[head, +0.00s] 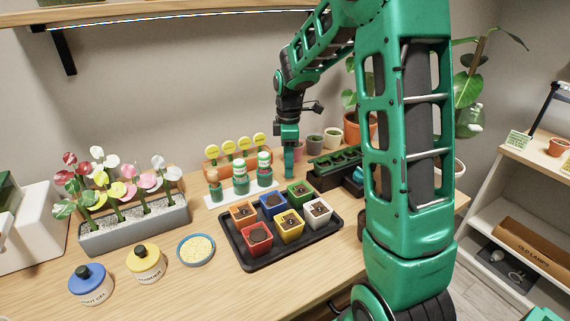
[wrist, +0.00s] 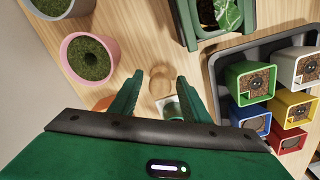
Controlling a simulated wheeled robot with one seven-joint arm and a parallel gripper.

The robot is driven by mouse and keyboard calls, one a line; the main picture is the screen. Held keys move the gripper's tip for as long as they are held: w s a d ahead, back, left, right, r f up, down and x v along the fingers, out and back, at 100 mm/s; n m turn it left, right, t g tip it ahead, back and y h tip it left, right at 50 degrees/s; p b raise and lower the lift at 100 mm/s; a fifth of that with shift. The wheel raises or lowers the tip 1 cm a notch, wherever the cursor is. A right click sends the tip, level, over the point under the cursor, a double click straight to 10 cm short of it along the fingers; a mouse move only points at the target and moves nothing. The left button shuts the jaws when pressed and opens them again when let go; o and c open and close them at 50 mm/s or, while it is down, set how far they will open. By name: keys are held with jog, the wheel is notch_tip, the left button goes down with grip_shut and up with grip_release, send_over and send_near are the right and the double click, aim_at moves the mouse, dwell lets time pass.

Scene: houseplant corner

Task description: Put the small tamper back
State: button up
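My gripper (head: 289,172) points down beside the row of green holders, behind the seedling tray. In the wrist view its two green fingers (wrist: 160,80) are apart, with a gap between the tips. A small round wooden piece (wrist: 160,84) shows in that gap and looks like the small tamper seen from above; the fingers do not visibly close on it. In the head view it is hidden by the gripper. Several green holders with tools or bottles (head: 240,178) stand on a white strip (head: 213,199); a green-and-white piece (wrist: 172,108) shows just below the wooden one.
A black tray (head: 252,264) with several coloured pots lies in front. Small pots, one pink (wrist: 66,56), stand behind the gripper. An orange rack with yellow discs (head: 225,157), a flower planter (head: 133,233), two jars and a blue-rimmed dish (head: 181,257) are left.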

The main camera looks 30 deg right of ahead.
notch_tip(320, 180, up, 12)
dwell(0.7)
jog(key=s+d+f+m, duration=0.1)
jog(key=s+f+m, duration=0.2)
jog(key=s+m, duration=0.6)
jog(key=s+f+m, duration=0.2)
jog(key=s+m, duration=0.8)
jog(key=s, duration=1.5)
jog(key=shift+d+f, duration=0.35)
jog(key=shift+f, duration=0.05)
jog(key=shift+w+f, duration=0.35)
jog(key=shift+w, duration=0.45)
jog(key=shift+s+r, duration=0.1)
jog(key=shift+s, duration=0.05)
